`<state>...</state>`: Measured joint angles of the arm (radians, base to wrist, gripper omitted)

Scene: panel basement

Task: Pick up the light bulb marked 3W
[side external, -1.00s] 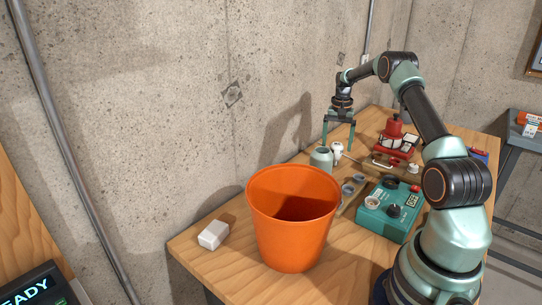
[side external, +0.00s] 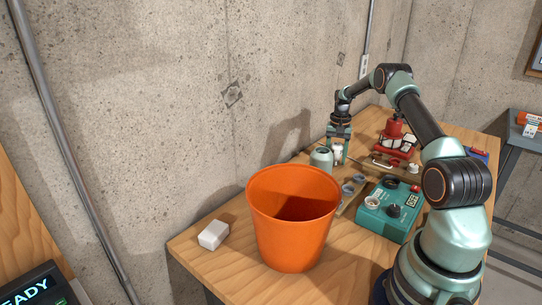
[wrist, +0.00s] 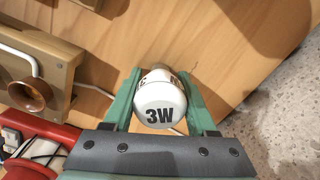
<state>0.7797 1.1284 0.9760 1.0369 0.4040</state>
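The white light bulb marked 3W (wrist: 160,108) is between the two green fingers of my gripper (wrist: 161,75) in the wrist view, its marked round end facing the camera. The fingers lie against its sides, and its metal base points away and is partly hidden. In the side external view the bulb (side external: 337,153) shows as a small white shape between the fingers of my gripper (side external: 338,157), low over the far part of the bench.
A red device (side external: 393,143) stands behind on the right. Clear bench lies around the white block (side external: 213,235).

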